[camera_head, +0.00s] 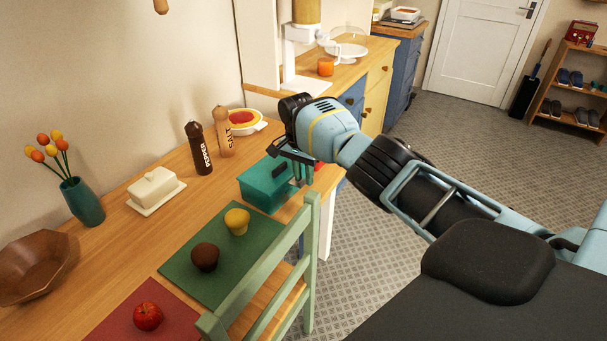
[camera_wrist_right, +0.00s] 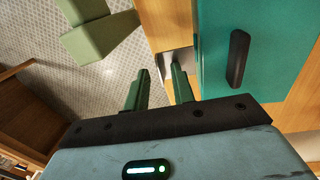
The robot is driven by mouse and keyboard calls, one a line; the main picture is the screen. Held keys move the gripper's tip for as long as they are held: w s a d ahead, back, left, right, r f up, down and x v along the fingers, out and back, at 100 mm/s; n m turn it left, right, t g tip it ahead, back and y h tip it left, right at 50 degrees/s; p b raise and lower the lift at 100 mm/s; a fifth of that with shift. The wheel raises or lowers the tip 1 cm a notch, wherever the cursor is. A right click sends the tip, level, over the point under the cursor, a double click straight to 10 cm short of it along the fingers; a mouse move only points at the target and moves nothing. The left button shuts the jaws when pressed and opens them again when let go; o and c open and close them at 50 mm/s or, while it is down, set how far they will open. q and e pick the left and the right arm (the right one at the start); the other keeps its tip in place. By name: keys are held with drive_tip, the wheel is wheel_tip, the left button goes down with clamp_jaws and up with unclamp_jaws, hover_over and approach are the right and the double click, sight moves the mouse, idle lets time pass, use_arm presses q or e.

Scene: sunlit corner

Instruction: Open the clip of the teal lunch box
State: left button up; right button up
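The teal lunch box (camera_head: 267,186) sits closed on the wooden table, near its right edge. In the right wrist view its teal surface (camera_wrist_right: 270,90) fills the upper right, with a black handle (camera_wrist_right: 238,58) on it. My right gripper (camera_head: 300,168) is at the box's right side. Its fingers (camera_wrist_right: 160,84) are apart with nothing visibly held, just left of the box in the wrist view. A small grey piece (camera_wrist_right: 176,62) shows by the fingertips at the box's edge; I cannot tell whether it is the clip. My left gripper is out of view.
A green chair (camera_head: 312,235) stands close in front of the box. A pepper mill (camera_head: 198,148) and a salt mill (camera_head: 223,132) stand behind.

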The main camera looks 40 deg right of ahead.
drive_tip(key=r, duration=0.6)
drive_tip(key=shift+w+a+r+p, duration=0.15)
drive_tip(key=shift+w+p, duration=0.2)
drive_tip(key=shift+r, duration=0.75)
